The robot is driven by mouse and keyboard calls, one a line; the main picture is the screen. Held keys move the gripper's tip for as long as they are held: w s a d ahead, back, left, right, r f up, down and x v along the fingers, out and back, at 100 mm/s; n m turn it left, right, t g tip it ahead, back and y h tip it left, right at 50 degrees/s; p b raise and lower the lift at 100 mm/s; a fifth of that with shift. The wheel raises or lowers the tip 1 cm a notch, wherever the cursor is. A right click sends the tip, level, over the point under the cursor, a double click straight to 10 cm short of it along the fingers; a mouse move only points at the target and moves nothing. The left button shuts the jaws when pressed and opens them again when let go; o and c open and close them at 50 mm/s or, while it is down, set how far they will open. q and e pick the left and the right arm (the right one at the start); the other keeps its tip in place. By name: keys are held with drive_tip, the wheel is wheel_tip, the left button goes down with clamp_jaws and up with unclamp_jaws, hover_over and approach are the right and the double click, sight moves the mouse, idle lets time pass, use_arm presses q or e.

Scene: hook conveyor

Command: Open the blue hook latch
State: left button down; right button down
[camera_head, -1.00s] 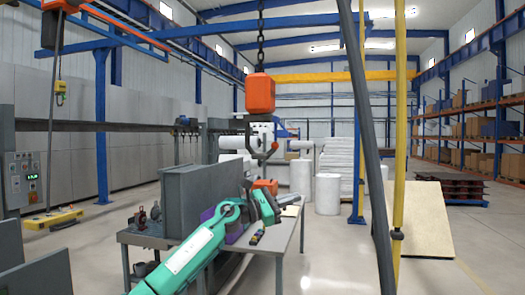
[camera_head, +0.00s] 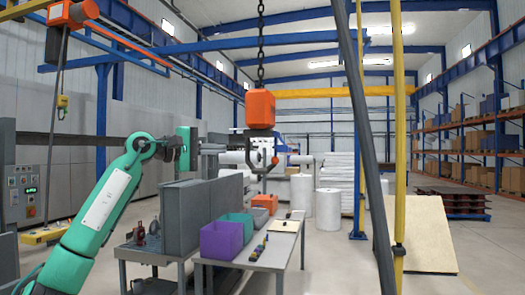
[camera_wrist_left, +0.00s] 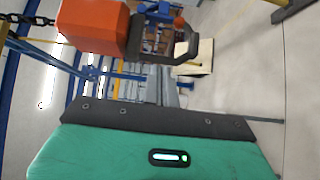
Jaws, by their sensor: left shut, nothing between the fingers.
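A dark hook (camera_head: 262,163) hangs below an orange hoist block (camera_head: 260,109) on a chain, near the middle of the head view. In the left wrist view the hook (camera_wrist_left: 186,47) lies beside the orange block (camera_wrist_left: 93,27). My right gripper is out of view.
A grey table (camera_head: 266,257) stands below the hook, with a purple bin (camera_head: 222,240), a teal bin (camera_head: 236,219) and small items. Grey panels (camera_head: 185,218) stand left of the bins. A dark slanted post (camera_head: 366,140) and a yellow post (camera_head: 399,150) rise to the right.

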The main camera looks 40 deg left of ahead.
use_arm(q)
drive_tip(key=shift+w, duration=0.1)
drive_tip(key=s+d+p+x, duration=0.1)
drive_tip(key=d+p+x, duration=0.2)
drive_tip(key=x, duration=0.9)
drive_tip(key=p, duration=0.3)
drive_tip(key=shift+w+p, duration=0.35)
drive_tip(key=shift+w, duration=0.05)
drive_tip(key=shift+f, duration=0.1)
